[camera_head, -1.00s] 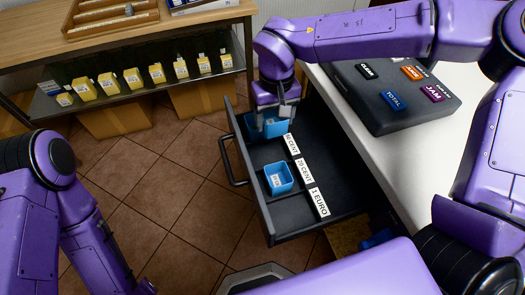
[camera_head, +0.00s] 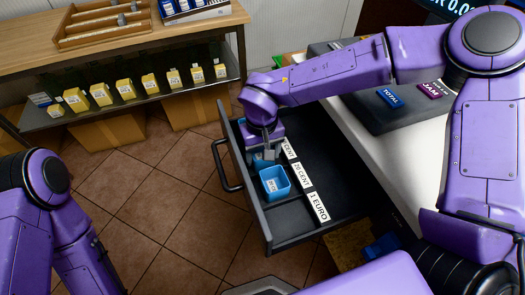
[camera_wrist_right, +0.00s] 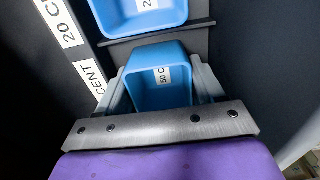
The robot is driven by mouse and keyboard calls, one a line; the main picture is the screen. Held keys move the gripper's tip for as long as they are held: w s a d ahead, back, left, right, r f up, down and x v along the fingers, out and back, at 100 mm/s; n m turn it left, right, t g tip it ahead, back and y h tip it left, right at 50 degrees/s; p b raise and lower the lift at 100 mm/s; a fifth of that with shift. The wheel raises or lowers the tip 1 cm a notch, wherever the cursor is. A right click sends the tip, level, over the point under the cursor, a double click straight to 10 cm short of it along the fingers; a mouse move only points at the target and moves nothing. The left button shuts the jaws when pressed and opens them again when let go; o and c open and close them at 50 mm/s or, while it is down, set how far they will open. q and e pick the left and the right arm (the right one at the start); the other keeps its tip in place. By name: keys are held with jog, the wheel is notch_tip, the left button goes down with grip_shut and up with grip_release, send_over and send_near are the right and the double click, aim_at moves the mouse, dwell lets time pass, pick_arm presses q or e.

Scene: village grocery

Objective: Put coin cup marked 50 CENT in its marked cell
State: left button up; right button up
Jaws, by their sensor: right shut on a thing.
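My right gripper (camera_head: 264,153) is down in the open drawer, shut on a blue cup. In the right wrist view this cup (camera_wrist_right: 158,97) sits between the two fingers, with a label reading "50 C" and the rest cut off. In the head view the gripper mostly hides it. It is beside a partly covered label ending in "CENT" (camera_wrist_right: 93,77). I cannot tell whether its base touches the drawer floor. A second blue cup (camera_head: 274,183) stands beside the 20 CENT label (camera_head: 301,174). My left gripper is out of view.
The dark drawer (camera_head: 296,241) has a handle (camera_head: 222,166) on its left side. A thin divider (camera_wrist_right: 165,33) lies between the two cups. The cell by the 1 EURO label (camera_head: 318,207) is empty. A bit of blue (camera_head: 242,121) shows at the drawer's far end.

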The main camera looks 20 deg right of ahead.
jog(key=o, duration=1.1)
jog(key=shift+r, duration=0.1)
notch_tip(320, 180, up, 12)
jog(key=p, duration=0.1)
jog(key=shift+p, duration=0.4)
jog(key=shift+r, duration=0.1)
